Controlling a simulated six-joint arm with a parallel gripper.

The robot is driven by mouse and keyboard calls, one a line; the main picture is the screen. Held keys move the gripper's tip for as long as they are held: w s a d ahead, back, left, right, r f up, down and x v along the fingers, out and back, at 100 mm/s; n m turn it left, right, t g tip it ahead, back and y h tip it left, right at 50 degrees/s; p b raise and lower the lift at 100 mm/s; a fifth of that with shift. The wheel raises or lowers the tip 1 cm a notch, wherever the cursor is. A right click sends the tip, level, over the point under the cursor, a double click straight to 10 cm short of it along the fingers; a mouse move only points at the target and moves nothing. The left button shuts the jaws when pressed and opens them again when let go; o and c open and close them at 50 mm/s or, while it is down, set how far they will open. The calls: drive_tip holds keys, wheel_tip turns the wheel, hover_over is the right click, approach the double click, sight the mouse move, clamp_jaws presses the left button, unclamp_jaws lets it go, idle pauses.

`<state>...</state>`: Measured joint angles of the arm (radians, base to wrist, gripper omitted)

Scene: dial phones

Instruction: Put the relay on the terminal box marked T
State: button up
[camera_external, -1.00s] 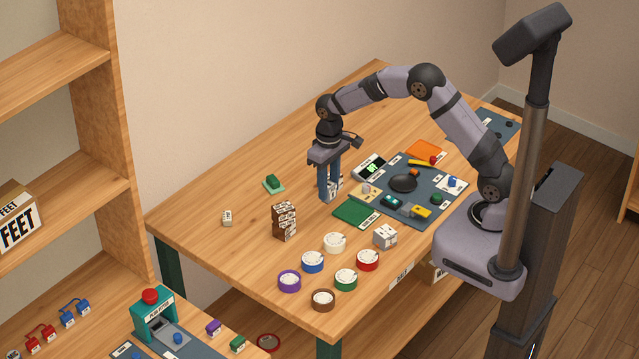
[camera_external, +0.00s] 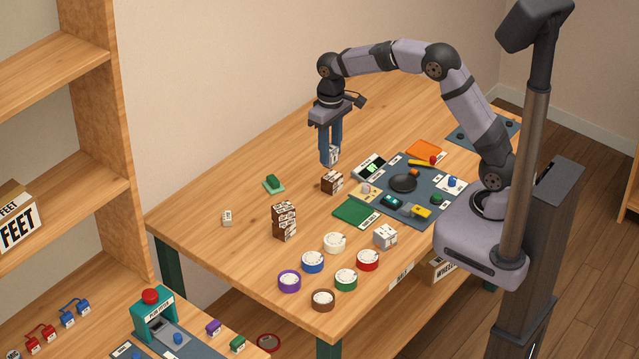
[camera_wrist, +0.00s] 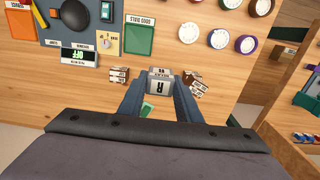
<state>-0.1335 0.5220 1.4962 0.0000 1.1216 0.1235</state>
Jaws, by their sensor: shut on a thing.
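My gripper (camera_external: 330,150) is shut on the relay (camera_external: 332,156), a pale grey block, and holds it in the air. A stack of similar brown boxes (camera_external: 284,221) stands left and nearer the camera, and shows at right in the wrist view (camera_wrist: 193,85). I cannot read a T on any box.
A dark mat (camera_external: 425,182) with a phone and small parts lies to the right, beside a green pad (camera_external: 356,213). Several coloured dials (camera_external: 312,262) and a white cube (camera_external: 385,236) are near the front. A green block (camera_external: 273,183) and small white piece (camera_external: 227,217) lie left.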

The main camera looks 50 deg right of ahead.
drive_tip(key=s+d+r+p, duration=0.1)
drive_tip(key=s+r+p, duration=0.1)
drive_tip(key=s, duration=0.7)
hover_over(386, 232)
drive_tip(key=shift+f, duration=4.05)
drive_tip(key=shift+w+f+p, duration=0.1)
drive_tip(key=shift+f+p, duration=0.55)
drive_tip(key=shift+f, duration=1.85)
drive_tip(key=shift+f+p, duration=0.3)
drive_tip(key=shift+f, duration=1.8)
